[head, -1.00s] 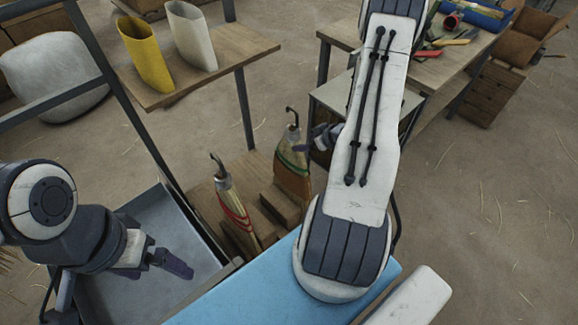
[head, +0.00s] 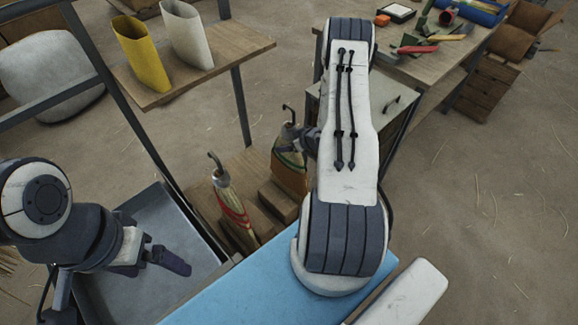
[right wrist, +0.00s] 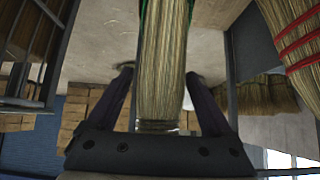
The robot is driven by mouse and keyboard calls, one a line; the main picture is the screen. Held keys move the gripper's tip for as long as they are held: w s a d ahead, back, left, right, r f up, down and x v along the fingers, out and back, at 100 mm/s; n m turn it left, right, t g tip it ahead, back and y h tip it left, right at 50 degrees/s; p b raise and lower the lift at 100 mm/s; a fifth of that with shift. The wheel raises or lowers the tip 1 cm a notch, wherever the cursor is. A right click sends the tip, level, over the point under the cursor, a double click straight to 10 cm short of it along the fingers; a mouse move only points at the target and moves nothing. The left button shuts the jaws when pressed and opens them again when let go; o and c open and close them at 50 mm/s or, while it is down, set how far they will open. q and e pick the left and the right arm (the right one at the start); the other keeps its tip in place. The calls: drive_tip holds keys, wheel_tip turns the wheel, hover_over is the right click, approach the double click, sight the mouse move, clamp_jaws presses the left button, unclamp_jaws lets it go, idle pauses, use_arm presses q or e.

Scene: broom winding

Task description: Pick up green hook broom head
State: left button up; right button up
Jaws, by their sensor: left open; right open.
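The green hook broom head (head: 289,179) stands upright with its dark hook on top, on a wooden stepped stand in the head view. Its green band is partly covered by my right gripper (head: 297,140). In the right wrist view the broom's straw bristles (right wrist: 162,60) lie between the two fingers of my right gripper (right wrist: 159,76), with a green edge at the top. These fingers are open, one on each side, with gaps visible. My left gripper (head: 168,261) is open and empty above the grey tray at lower left.
A red-banded hook broom head (head: 232,205) stands left of the green one and shows in the right wrist view (right wrist: 303,45). A grey tray (head: 150,295) and blue surface (head: 235,288) lie in front. A shelf (head: 228,52) holds yellow and white containers. A workbench (head: 408,68) stands behind.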

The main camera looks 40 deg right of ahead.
clamp_jaws()
